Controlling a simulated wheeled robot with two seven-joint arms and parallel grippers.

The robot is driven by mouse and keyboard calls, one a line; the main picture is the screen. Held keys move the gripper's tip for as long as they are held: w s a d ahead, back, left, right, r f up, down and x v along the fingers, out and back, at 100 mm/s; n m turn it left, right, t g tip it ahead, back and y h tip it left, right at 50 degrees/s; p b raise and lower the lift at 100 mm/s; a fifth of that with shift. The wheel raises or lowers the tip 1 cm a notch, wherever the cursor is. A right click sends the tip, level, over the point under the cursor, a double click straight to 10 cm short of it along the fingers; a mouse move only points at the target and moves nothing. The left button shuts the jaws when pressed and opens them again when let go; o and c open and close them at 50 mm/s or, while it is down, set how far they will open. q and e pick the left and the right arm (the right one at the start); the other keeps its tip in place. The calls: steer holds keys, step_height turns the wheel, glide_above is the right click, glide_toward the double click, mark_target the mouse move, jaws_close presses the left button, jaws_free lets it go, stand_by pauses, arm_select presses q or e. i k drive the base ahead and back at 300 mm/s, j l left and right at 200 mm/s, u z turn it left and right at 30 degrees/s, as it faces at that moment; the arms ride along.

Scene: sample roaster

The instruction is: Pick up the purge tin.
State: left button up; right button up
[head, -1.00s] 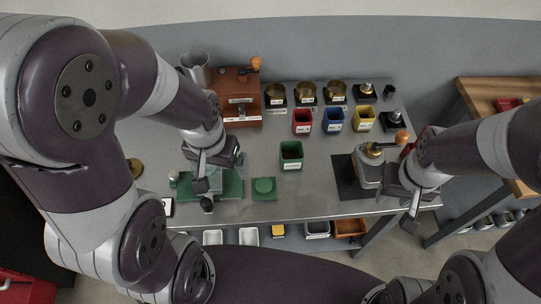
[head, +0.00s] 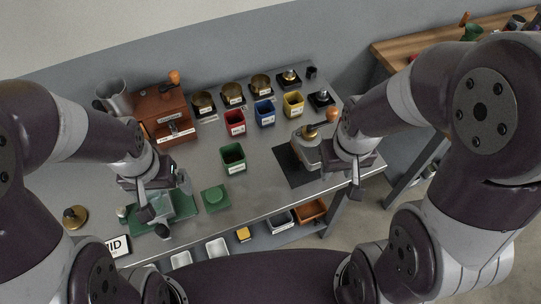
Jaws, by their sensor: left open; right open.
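The purge tin appears to be the green square tin (head: 233,157) with a white label, too small to read. It stands upright in the middle of the grey table, with something dark inside. My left gripper (head: 150,205) is open and empty, to the left of the tin, over the green-based device (head: 182,203). My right gripper (head: 356,178) is open and empty at the table's right front edge, right of the tin. Neither gripper touches the tin.
A grey grinder with an orange knob (head: 307,150) stands on a dark mat between the tin and my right gripper. Red (head: 235,122), blue (head: 265,112) and yellow (head: 293,103) tins stand behind. A green pad (head: 215,197) lies in front; a wooden box grinder (head: 163,113) stands back left.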

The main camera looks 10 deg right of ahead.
mark_target(232, 157)
steer(key=i+l+u, duration=0.1)
steer(key=l, duration=0.55)
steer(key=i+l+u, duration=0.1)
steer(key=l, duration=0.55)
steer(key=i+l+u, duration=0.1)
steer(key=l, duration=0.6)
